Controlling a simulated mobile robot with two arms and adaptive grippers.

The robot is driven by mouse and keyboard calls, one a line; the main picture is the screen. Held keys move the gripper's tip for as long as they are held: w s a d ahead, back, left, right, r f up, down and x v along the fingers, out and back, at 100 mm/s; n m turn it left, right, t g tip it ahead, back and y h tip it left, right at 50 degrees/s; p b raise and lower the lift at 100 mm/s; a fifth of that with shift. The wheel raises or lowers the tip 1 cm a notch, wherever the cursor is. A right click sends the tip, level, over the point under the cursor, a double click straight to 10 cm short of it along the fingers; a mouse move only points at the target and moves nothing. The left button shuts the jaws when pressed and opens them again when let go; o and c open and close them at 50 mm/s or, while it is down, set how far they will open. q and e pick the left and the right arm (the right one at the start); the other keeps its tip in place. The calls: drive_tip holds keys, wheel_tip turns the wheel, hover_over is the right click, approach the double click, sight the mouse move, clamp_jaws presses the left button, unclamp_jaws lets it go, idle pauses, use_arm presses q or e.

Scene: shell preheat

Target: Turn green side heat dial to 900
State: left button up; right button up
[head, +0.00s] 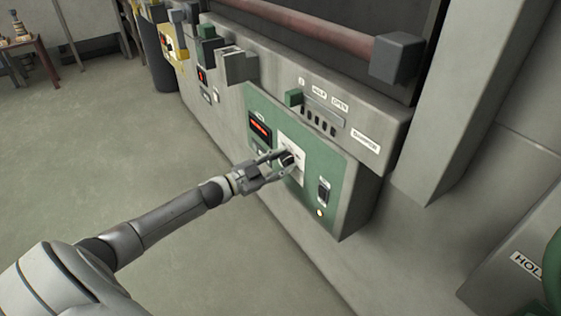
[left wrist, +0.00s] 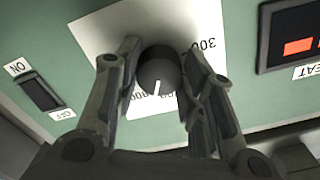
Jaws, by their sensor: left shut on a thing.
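The green control panel (head: 335,175) is on the front of the grey machine. Its heat dial (head: 287,159) is a black round knob on a white scale plate. My left gripper (head: 279,157) reaches it from the left and is shut on the knob. In the left wrist view, the dial (left wrist: 158,72) sits between the two fingers of the left gripper (left wrist: 160,58). Its white pointer line points down in that picture. The scale is upside down there: 300 shows at the upper right, and the lower numbers are partly hidden by the fingers. My right gripper is not in view.
A red-lit display (head: 260,127) is left of the dial and an on/off switch (head: 323,192) is right of it. A dark bin (head: 157,50) stands farther back.

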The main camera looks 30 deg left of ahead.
use_arm(q)
drive_tip(key=shift+m, duration=1.9)
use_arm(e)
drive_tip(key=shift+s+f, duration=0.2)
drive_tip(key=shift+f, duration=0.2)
use_arm(q)
drive_tip(key=o, duration=1)
drive_tip(key=shift+s, duration=0.1)
drive_tip(key=v, duration=1.1)
drive_tip(key=shift+s+a, duration=0.2)
drive_tip(key=shift+s, duration=0.15)
